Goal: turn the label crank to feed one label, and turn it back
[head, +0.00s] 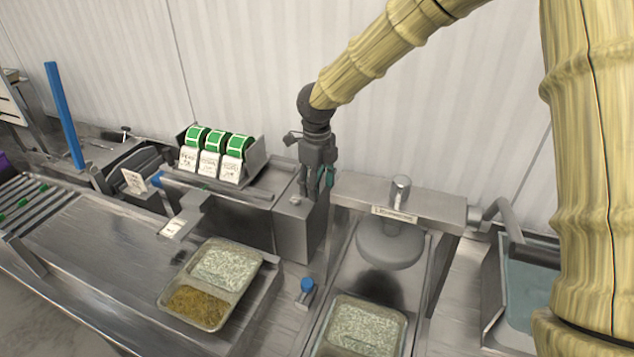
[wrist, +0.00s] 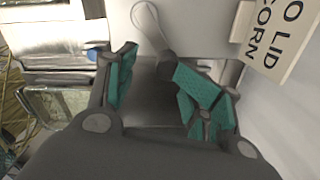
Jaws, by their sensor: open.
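My gripper (head: 318,192) points down beside the right end of the steel label unit (head: 296,232) in the head view. In the wrist view its green-padded fingers (wrist: 160,88) stand apart. What looks like the label crank shows there as a pale rounded arm (wrist: 146,22) with a dark grip (wrist: 168,66) at its near end. The grip lies in line with the gap between the fingers. I cannot tell whether either finger touches it. In the head view the gripper hides the crank. Several green label rolls (head: 212,140) stand on the unit's rack, with white cards in front.
A tray of rice and yellow food (head: 212,283) sits on the bench at front. A lettered sign (wrist: 277,38) is close at right in the wrist view.

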